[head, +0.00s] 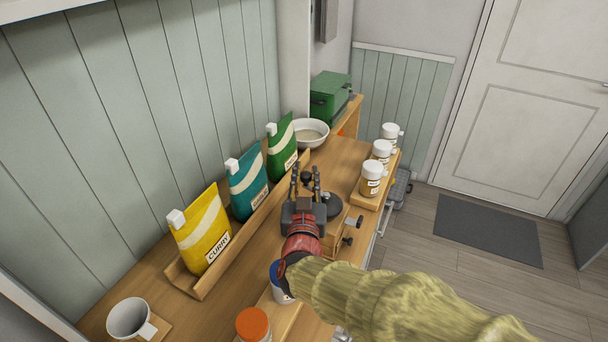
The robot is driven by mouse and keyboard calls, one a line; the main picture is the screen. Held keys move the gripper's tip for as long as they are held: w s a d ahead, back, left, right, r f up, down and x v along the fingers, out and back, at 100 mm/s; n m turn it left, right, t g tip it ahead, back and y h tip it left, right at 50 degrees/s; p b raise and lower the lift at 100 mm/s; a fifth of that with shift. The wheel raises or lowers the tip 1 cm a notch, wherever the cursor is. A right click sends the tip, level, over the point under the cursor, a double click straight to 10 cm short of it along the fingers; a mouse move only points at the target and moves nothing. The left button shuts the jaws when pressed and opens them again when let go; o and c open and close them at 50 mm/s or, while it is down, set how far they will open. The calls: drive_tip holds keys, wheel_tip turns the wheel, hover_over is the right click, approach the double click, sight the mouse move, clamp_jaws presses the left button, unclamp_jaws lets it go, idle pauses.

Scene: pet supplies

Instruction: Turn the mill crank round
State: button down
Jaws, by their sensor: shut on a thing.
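The mill is a wooden box (333,232) with a dark round top (329,204), standing on the counter and partly hidden behind my gripper and arm. My gripper (306,174) is over the left side of the mill, its two dark fingers pointing away toward the back. A black crank knob (307,177) shows between the fingers, and the gripper is shut on it. The crank's arm is mostly hidden by the gripper.
Yellow (203,228), teal (246,183) and green (281,144) bags stand in a wooden rack on the left. Three white-lidded jars (371,180) line the right edge. A white bowl (309,133) is behind; a mug (130,318) and orange-lidded jar (253,324) are in front.

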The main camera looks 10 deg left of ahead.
drive_tip(key=shift+w+d+r+m+h+p, duration=0.1)
drive_tip(key=shift+w+m+h+p, duration=0.15)
drive_tip(key=shift+m+h+p, duration=0.35)
drive_tip(key=shift+w+d+m+h+p, duration=0.1)
drive_tip(key=shift+w+m+h+p, duration=0.15)
drive_tip(key=shift+h, duration=0.55)
drive_tip(key=c, duration=1.6)
unclamp_jaws()
wheel_tip(320, 180, up, 10)
drive_tip(key=shift+f, duration=0.1)
